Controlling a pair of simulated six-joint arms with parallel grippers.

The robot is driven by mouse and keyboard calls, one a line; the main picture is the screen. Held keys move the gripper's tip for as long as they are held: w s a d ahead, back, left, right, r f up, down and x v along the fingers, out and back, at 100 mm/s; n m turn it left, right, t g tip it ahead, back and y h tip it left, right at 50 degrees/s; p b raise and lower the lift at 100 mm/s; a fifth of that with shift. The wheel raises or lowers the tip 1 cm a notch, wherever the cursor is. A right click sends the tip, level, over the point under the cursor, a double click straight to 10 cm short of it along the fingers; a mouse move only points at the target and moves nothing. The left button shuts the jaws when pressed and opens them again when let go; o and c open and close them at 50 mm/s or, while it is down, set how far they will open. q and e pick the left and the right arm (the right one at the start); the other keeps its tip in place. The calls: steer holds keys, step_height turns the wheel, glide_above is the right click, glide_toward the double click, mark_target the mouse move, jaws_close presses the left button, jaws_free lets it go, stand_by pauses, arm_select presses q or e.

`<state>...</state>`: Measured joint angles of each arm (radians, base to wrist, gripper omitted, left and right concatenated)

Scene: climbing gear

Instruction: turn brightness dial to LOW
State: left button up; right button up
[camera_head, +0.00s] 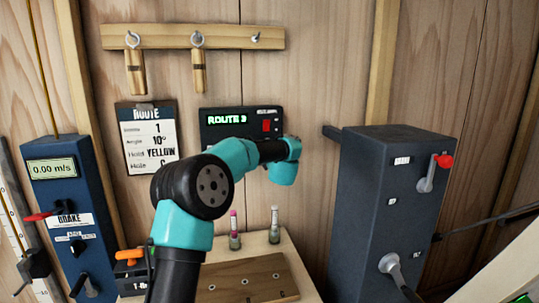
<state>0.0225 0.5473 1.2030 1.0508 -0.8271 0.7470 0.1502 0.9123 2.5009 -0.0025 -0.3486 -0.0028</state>
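I cannot make out a dial marked brightness. A dark display box (222,132) on the wall shows green text reading "ROUTE 3". It has a small red element (266,126) and small marks at its right, too small to read. One teal and black arm of mine, which I take to be the left, rises from the bottom and bends right. It crosses in front of the lower part of the display box and hides it. No gripper fingers show at its teal end. My other arm is not in view.
A blue-grey box with levers (358,210) stands at the right. A blue brake post (60,180) stands at the left. Two small bottles, one with a pink top (234,241) and one pale-topped (274,235), stand on the wooden bench (215,253). Wooden pegs hang above.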

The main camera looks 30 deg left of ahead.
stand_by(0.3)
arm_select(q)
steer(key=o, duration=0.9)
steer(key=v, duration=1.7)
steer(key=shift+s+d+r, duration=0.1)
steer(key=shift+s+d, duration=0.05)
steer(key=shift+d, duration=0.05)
